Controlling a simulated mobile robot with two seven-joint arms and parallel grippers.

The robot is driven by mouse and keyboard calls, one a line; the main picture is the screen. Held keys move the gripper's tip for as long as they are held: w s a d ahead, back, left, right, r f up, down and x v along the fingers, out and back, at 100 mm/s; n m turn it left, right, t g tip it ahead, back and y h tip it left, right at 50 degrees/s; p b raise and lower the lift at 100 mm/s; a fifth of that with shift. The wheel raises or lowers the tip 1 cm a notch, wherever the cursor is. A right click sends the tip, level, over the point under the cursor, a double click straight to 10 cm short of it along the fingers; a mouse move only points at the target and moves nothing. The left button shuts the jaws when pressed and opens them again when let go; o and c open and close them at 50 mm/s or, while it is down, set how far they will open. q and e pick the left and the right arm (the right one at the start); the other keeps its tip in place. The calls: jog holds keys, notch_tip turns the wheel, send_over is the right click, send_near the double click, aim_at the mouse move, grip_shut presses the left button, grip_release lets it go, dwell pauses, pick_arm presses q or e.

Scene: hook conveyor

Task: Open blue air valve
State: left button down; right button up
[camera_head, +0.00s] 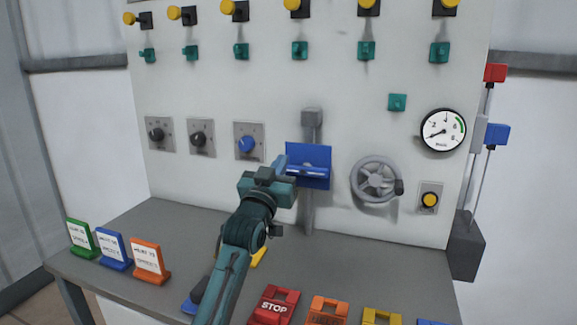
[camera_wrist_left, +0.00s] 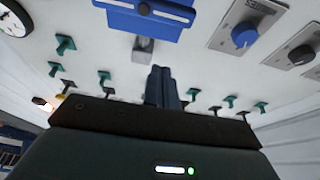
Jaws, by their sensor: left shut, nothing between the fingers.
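A blue valve plate (camera_head: 316,154) with a ledge-like lower part sits on a vertical grey pipe (camera_head: 308,212) at the middle of the white panel. My right gripper is not in view.
A blue knob (camera_head: 246,145) is left of the plate, beside black knobs (camera_head: 198,139). A grey handwheel (camera_head: 376,182), a gauge (camera_head: 443,130) and a yellow button (camera_head: 430,200) are to the right. Colored signs (camera_head: 149,260) and blocks (camera_head: 274,304) stand on the grey bench.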

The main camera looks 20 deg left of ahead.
aim_at(304, 170)
pick_arm(q)
jog(key=w, duration=0.2)
jog(key=w+f, duration=0.2)
jog(key=w, duration=0.1)
jog(key=shift+w+d, duration=0.1)
jog(key=shift+w, duration=0.2)
jog(key=shift+f, duration=0.1)
dwell(0.3)
